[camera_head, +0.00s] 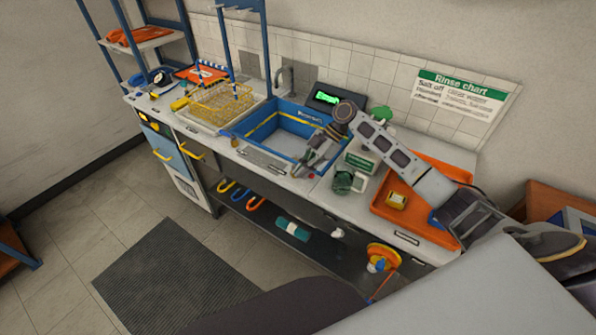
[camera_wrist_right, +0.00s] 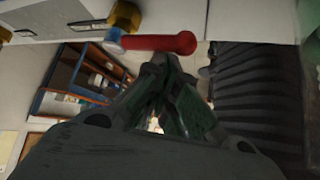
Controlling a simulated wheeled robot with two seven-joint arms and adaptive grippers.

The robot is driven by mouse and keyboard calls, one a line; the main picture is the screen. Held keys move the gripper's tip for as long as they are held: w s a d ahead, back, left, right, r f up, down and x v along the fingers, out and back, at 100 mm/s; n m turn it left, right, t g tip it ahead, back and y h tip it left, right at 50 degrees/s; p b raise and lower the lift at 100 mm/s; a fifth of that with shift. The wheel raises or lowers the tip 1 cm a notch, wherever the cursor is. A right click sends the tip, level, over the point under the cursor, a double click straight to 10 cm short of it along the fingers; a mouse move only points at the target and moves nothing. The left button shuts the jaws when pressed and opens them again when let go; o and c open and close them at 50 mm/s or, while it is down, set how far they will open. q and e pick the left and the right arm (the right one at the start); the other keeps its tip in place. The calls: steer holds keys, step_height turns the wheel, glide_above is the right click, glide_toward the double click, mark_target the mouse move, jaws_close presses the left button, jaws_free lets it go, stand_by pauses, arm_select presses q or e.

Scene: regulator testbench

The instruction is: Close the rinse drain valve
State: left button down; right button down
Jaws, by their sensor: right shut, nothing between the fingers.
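The drain valve shows in the right wrist view as a red lever handle (camera_wrist_right: 160,42) beside a brass-coloured body (camera_wrist_right: 125,16). The handle lies roughly crosswise in that picture. My right gripper (camera_wrist_right: 154,66) is shut and empty, its fingertips close to the red handle; I cannot tell whether they touch it. In the head view my right gripper (camera_head: 302,171) points down at the front edge of the counter, by the blue sink (camera_head: 285,148). A small red spot (camera_head: 311,176) shows beside the fingertips; the rest of the valve is hidden there. My left gripper is not in view.
A yellow wire basket (camera_head: 222,103) stands left of the sink. A green-and-white mug-like item (camera_head: 345,182) and an orange tray (camera_head: 416,224) are to the right. The floor in front is open.

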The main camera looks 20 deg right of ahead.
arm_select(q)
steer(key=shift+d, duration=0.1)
arm_select(e)
steer(key=shift+d, duration=0.35)
stand_by(0.3)
